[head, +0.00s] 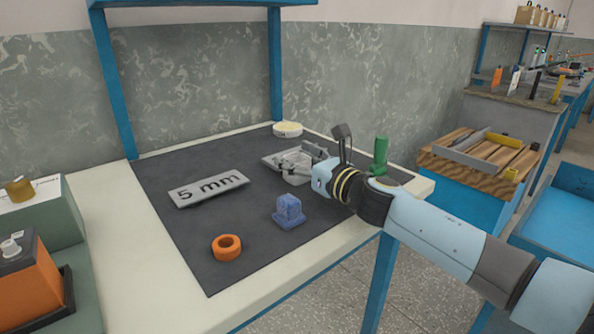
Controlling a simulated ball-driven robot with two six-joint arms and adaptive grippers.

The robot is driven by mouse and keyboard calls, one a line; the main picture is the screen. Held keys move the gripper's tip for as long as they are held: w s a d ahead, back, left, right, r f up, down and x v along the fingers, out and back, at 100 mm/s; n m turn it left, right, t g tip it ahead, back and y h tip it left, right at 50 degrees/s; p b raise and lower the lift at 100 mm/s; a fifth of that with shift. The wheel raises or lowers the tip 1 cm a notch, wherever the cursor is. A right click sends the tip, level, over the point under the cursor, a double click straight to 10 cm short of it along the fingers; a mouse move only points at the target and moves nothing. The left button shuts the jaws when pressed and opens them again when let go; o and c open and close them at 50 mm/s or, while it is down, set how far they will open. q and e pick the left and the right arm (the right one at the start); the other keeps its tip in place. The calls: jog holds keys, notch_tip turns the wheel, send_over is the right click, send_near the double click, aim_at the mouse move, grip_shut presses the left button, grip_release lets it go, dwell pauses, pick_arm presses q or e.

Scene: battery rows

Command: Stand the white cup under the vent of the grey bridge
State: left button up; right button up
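My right arm comes in from the right, and its gripper (299,171) reaches over the dark mat (160,225). Its fingers are small and overlap grey parts behind them, so I cannot tell whether they are open or shut. A low grey piece (272,158) is at the fingers; it may be part of the grey bridge, but its vent cannot be made out. A pale, cup-like shape (297,180) shows right at the fingers; I cannot tell whether it is the white cup or whether it is held. My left gripper is not in view.
Blue shelf posts (112,80) stand behind.

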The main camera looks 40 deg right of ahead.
jog(key=c, duration=0.7)
jog(key=shift+r, duration=0.1)
